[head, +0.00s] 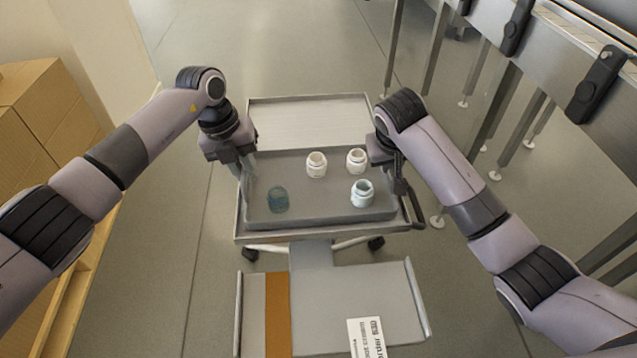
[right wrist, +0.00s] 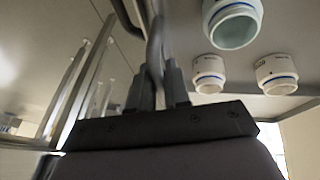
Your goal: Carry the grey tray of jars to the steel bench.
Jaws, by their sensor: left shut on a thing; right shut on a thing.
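The grey tray (head: 320,208) lies over a wheeled trolley (head: 310,118) in the head view; I cannot tell whether it rests there or is slightly raised. Two white jars (head: 317,164) (head: 357,160), a pale jar (head: 362,193) and a blue-green see-through jar (head: 278,199) stand upright, apart, in it. My left gripper (head: 246,170) is shut on the tray's left side, my right gripper (head: 402,182) on its right side. In the right wrist view the right fingers (right wrist: 155,85) meet the rim, with three jars (right wrist: 232,20) nearby. Fingertip contact is partly hidden.
A steel structure on legs (head: 560,60), probably the bench, runs along the right with black fittings (head: 597,85). Cardboard boxes (head: 35,110) stand on a wooden pallet at the left. Grey floor is clear behind the trolley (head: 270,50) and at its left.

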